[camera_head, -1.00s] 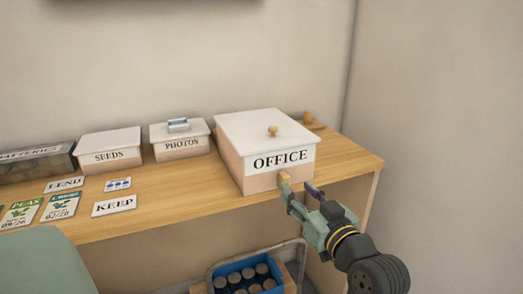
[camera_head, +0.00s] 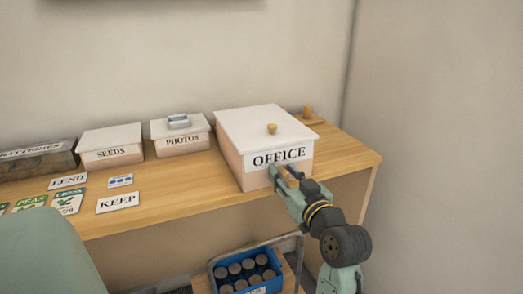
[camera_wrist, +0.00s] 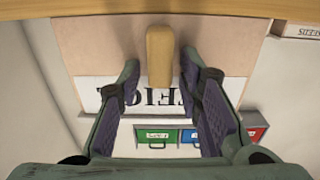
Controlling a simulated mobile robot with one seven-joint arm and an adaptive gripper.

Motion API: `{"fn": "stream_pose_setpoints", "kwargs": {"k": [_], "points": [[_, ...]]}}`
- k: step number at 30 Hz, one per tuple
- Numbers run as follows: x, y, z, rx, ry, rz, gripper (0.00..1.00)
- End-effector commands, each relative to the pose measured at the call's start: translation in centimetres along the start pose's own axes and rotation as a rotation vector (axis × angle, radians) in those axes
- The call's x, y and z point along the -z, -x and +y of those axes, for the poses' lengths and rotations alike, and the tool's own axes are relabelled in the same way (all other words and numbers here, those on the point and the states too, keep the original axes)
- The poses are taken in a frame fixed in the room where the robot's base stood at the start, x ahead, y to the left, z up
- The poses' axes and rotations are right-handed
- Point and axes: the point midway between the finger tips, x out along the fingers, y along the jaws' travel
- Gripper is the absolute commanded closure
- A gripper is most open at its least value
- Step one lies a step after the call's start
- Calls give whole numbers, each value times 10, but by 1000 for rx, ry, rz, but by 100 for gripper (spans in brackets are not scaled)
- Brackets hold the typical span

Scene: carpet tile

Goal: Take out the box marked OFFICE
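The box marked OFFICE (camera_head: 272,158) is a tan box with a white lid and a round wooden knob (camera_head: 271,128), standing on the right part of the wooden desk. Its lid is on. In the wrist view a wooden handle (camera_wrist: 160,58) sticks out from its front face (camera_wrist: 95,45), near the OFFICE label (camera_wrist: 150,97). My gripper (camera_head: 282,170) is at the box's front, below the label. Its two fingers are apart, one on each side of the handle, with visible gaps. In the head view the gripper hides the handle.
Boxes marked PHOTOS (camera_head: 181,143), SEEDS (camera_head: 111,155) and BATTERIES (camera_head: 38,165) stand to the left. KEEP (camera_head: 118,203) and LEND (camera_head: 68,182) cards lie on the desk (camera_head: 190,195). A blue crate (camera_head: 246,272) of jars is below. A wall (camera_head: 450,130) is right.

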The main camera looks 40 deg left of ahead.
Motion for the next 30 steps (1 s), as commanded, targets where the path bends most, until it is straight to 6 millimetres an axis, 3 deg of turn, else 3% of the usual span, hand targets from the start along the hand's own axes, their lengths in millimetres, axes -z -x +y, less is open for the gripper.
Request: {"fn": "stream_pose_setpoints", "kwargs": {"k": [13, 30], "points": [[0, 0, 0, 0, 0, 0, 99], [3, 1, 0, -1, 2, 5, 100]]}}
